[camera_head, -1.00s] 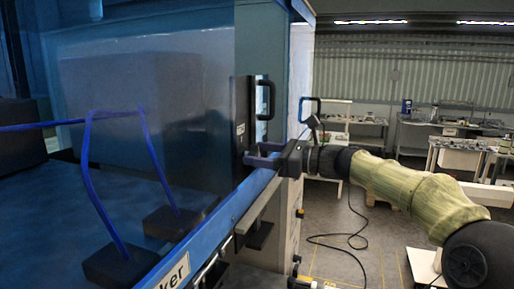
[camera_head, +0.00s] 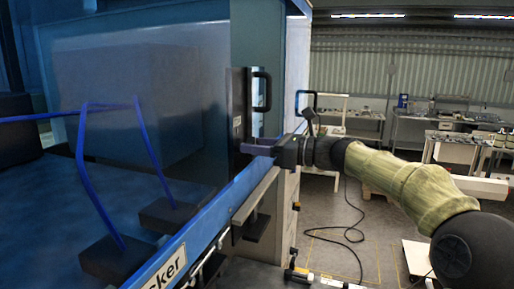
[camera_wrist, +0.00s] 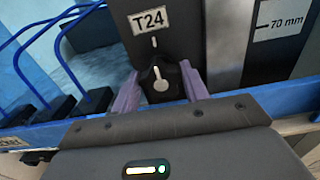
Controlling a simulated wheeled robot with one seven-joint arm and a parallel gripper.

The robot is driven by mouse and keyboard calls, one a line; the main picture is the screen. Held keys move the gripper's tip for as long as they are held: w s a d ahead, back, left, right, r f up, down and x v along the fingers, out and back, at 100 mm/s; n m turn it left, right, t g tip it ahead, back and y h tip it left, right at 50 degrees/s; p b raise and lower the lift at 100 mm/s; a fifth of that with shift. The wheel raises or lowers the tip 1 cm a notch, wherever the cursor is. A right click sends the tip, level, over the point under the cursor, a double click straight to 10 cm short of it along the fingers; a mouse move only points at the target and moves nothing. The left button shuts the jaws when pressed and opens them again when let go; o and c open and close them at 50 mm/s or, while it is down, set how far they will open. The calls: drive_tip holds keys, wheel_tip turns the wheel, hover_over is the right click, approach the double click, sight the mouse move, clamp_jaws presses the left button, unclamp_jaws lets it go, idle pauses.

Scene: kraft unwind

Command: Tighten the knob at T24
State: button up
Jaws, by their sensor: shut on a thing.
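The T24 label (camera_wrist: 150,20) is on a dark panel in the wrist view. A short white mark is on the panel below it. The black knob (camera_wrist: 161,84) sits under that mark and carries a white pointer line, which leans a little to the upper left. My gripper (camera_wrist: 158,92) has its purple fingers on both sides of the knob and is shut on it. In the head view my gripper (camera_head: 262,150) reaches the dark panel at the machine's edge from the right. The knob is hidden there.
A black door handle (camera_head: 262,92) stands just above my gripper. A blue rail (camera_head: 215,215) runs along the machine's front below it. Blue rods stand on dark blocks behind. A "70 mm" label (camera_wrist: 280,22) is at the right. Workbenches stand far back right.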

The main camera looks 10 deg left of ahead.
drive_tip(key=o, duration=1)
